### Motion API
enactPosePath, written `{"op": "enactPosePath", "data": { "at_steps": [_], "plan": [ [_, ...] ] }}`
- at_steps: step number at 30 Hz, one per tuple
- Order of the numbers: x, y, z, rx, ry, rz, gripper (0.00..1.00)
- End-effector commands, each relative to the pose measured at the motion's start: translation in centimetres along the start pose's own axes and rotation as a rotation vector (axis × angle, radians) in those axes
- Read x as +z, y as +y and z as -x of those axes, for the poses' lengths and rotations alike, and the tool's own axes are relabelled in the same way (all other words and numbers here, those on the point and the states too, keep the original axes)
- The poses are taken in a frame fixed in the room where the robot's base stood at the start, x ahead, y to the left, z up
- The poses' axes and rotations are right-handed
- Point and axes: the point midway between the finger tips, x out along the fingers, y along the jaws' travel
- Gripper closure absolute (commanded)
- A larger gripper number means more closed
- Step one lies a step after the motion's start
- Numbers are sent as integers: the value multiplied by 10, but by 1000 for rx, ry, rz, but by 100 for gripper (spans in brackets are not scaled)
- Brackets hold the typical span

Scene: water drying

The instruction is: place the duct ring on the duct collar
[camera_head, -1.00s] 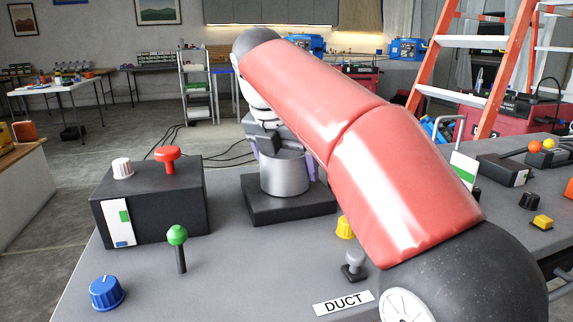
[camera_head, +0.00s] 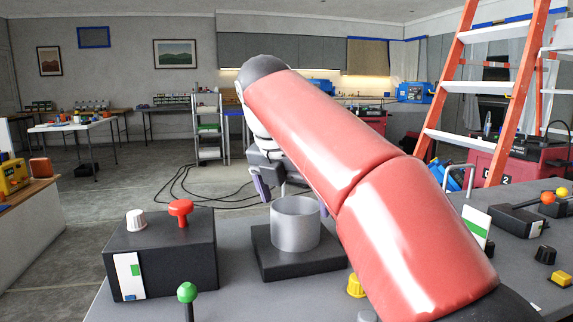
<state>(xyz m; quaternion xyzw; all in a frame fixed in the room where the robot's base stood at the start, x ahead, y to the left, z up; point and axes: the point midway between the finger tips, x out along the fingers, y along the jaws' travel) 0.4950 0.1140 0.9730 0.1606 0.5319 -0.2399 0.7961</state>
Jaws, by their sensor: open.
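A silver open-topped cylinder (camera_head: 295,225) stands upright on a square black base (camera_head: 285,262) on the grey table. I take it as the duct ring at the duct collar. I cannot tell ring from collar as separate parts, and any seam between them does not show. My gripper (camera_head: 285,188) is open, above and behind the cylinder's rim in this view, apart from it. Its left purple finger shows clearly. The right finger is mostly hidden behind my red arm. Nothing shows between the fingers.
A black box (camera_head: 160,255) with a white knob and a red knob stands left of the base. A green-topped lever (camera_head: 187,293) is in front. A yellow knob (camera_head: 355,285) is near my arm. More controls lie at the right.

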Motion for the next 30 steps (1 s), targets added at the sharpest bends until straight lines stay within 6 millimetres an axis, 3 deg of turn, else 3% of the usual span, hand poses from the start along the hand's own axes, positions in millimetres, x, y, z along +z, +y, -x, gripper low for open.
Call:
{"op": "enactPosePath", "data": {
  "at_steps": [6, 12, 30],
  "plan": [
    [0, 2, 42, 4, -1, 1, 0],
    [0, 1, 62, 2, 0, 0, 0],
    [0, 0, 71, 2, -1, 0, 0]
  ]
}}
